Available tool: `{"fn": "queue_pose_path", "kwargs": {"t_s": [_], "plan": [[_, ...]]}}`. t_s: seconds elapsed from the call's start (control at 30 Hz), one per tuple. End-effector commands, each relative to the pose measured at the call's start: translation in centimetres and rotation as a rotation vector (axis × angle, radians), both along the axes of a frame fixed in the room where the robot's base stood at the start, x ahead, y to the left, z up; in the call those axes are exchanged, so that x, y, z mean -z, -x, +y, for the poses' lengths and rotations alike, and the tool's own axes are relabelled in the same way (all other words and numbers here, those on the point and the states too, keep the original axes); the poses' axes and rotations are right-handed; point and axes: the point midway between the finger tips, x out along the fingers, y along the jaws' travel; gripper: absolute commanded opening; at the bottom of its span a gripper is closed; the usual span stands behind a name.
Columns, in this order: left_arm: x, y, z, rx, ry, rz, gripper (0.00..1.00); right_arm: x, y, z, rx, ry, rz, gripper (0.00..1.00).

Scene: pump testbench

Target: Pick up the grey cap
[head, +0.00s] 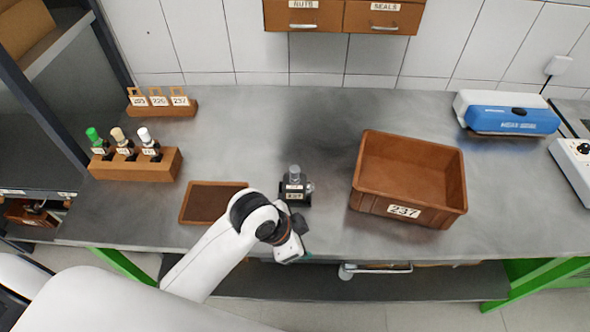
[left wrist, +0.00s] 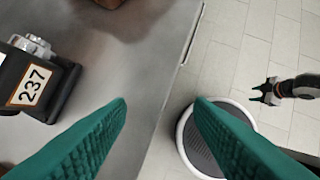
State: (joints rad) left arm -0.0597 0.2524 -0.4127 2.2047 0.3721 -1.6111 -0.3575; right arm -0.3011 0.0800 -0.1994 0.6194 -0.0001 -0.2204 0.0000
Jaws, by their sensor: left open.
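A grey cap (head: 294,171) appears to sit on top of the small dark pump unit (head: 294,189) labelled 237, upright near the middle of the bench. In the left wrist view the labelled unit (left wrist: 38,85) is at the left edge, with a silver-grey part (left wrist: 34,46) on it; I cannot tell if this is the cap. My left gripper (head: 303,254) is at the bench's front edge, nearer me than the unit. Its green fingers (left wrist: 160,106) are apart and empty. My right gripper (left wrist: 265,93) shows small in the left wrist view, over the floor, fingers apart.
A brown crate (head: 402,211) labelled 237 stands right of the unit. A shallow brown tray (head: 213,203) lies left of it. A wooden rack (head: 137,164) holds bottles with green, beige and white caps. A blue-white device (head: 512,119) is at the back right.

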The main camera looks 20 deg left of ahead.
Motion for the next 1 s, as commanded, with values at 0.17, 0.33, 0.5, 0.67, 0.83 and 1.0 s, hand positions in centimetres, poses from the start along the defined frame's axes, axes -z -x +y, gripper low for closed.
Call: {"fn": "queue_pose_path", "kwargs": {"t_s": [0.17,0.33,0.5,0.67,0.83,1.0], "plan": [[-2.8,-4.0,-2.7,0.392,-0.081,-0.073,0.48,0.0,0.0,-0.1,0.000,0.001,0.000,0.44],[-5.5,-7.2,-2.8,0.732,-0.202,-0.098,0.48,0.0,-0.1,-0.1,0.000,0.001,-0.001,0.44],[-8.9,-10.5,-0.6,1.005,-0.335,-0.080,0.48,0.0,-0.1,-0.1,0.000,0.001,-0.001,0.44],[-12.9,-13.1,2.5,1.184,-0.432,-0.033,0.48,0.0,-0.1,-0.1,0.000,0.001,-0.001,0.44],[-16.1,-14.7,5.0,1.282,-0.476,0.006,0.48,0.0,-0.1,0.0,0.000,0.001,-0.002,0.44],[-16.8,-15.0,5.9,1.313,-0.484,0.022,0.48,-0.2,-0.1,0.0,-0.001,0.001,-0.002,0.44]]}}
